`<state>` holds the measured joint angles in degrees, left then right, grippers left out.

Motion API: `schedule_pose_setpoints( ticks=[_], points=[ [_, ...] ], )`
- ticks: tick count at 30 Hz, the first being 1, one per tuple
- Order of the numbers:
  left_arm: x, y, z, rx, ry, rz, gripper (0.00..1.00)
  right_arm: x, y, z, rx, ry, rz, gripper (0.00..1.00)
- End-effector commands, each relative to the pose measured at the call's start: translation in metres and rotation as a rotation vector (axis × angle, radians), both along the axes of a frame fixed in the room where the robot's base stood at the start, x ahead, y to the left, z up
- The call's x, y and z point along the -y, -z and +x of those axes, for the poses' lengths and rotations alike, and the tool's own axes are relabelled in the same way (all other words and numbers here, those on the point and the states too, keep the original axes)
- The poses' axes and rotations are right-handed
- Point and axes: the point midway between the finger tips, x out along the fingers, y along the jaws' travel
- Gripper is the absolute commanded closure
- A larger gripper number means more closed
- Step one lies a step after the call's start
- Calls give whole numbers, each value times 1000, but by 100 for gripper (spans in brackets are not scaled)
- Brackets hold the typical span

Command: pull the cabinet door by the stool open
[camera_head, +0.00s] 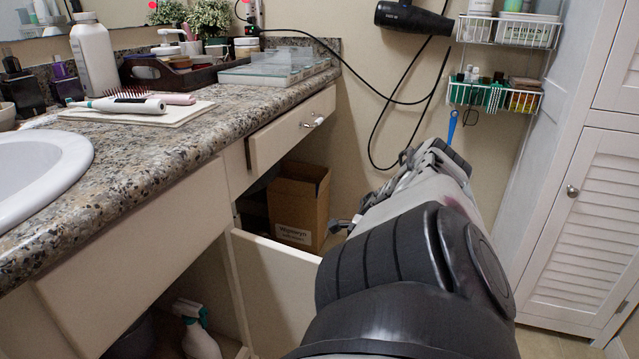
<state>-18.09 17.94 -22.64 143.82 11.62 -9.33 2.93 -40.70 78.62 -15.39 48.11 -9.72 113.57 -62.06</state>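A white cabinet door (275,285) under the counter stands swung open, its top edge pointing out toward the right. It shows below the drawer, and my arm hides its right end. The compartment behind it is exposed. No stool is in view. My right arm reaches in from the bottom and covers the middle right. A small dark part of what looks like my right gripper (343,224) shows left of the arm, near the outer end of the door. Its fingers are mostly hidden, so I cannot tell its opening or contact. My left gripper is out of view.
A cardboard box (298,205) sits in the open compartment. A drawer (290,133) with a metal handle is above it. A spray bottle (195,330) stands in the lower left opening. A louvered white cabinet (590,230) stands at right. A hair dryer cord (385,100) hangs on the wall.

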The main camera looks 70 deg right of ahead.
Motion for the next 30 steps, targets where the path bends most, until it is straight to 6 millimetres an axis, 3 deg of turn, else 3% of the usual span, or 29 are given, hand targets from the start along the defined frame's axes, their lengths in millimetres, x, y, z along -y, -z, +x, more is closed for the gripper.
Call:
schedule_pose_setpoints(
  ticks=[14, 15, 17, 28, 30],
  points=[
    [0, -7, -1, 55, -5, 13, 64, 5, -1, -7, 0, -6, 3, 100],
    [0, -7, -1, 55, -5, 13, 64, 5, -1, -7, 0, -6, 3, 84],
    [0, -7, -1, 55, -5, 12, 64, 5, -1, -7, -1, -7, 3, 69],
    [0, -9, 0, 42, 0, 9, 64, 5, -4, -7, -2, -6, 1, 69],
    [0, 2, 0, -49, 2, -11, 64, 5, -10, -7, -2, -6, 1, 69]
  ],
)
